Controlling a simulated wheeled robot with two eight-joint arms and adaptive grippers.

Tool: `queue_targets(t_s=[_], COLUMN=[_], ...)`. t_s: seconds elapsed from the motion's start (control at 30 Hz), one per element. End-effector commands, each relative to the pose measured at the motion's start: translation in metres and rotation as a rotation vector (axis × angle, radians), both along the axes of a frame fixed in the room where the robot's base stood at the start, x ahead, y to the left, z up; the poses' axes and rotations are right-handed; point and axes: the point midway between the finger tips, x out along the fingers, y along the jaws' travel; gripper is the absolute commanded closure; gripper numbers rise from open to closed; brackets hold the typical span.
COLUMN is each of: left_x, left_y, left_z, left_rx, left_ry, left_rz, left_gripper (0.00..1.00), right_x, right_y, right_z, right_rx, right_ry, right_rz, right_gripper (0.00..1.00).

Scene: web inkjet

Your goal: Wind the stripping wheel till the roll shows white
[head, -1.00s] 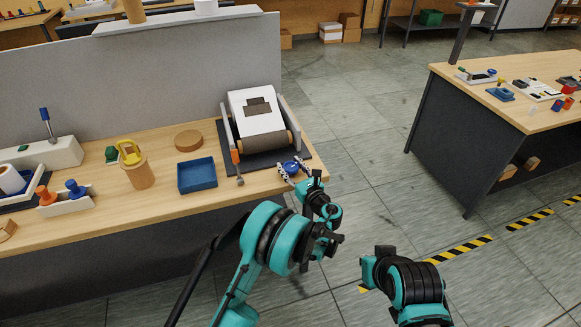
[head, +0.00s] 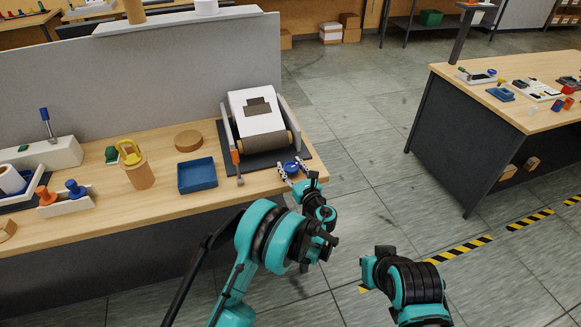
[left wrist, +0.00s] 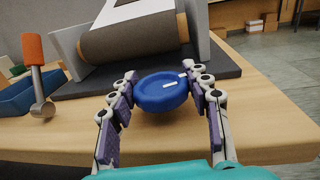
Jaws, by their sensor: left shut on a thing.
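The stripping wheel is a round blue handwheel (head: 291,167) with a white mark, at the front right corner of the machine; it also shows in the left wrist view (left wrist: 160,95). My left gripper (left wrist: 163,84) is shut on it, one finger on each side; in the head view this gripper (head: 293,171) is small at the table's edge. The roll (left wrist: 130,38) looks brown across its visible face, behind the wheel; in the head view the roll (head: 270,143) lies below a white sheet (head: 262,122) with a dark patch. My right gripper is not visible, only part of that arm.
An orange-handled lever (head: 236,165) stands left of the wheel. A blue tray (head: 197,175), a cork disc (head: 188,140) and a yellow-topped tan cylinder (head: 139,172) are farther left. A grey panel rises behind.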

Motion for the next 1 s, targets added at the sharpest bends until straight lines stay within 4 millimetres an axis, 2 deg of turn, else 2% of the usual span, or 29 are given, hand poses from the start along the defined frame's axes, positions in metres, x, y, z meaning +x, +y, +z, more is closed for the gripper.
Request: queue_targets(t_s=[1.0], left_x=[0.0002], left_y=[0.0008], left_z=[-0.0002], left_rx=[-0.001], left_ry=[0.000], left_rz=[-0.820], left_gripper=[0.80], right_x=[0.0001], right_y=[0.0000], right_z=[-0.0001], right_rx=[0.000], right_ry=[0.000], right_rz=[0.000], right_gripper=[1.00])
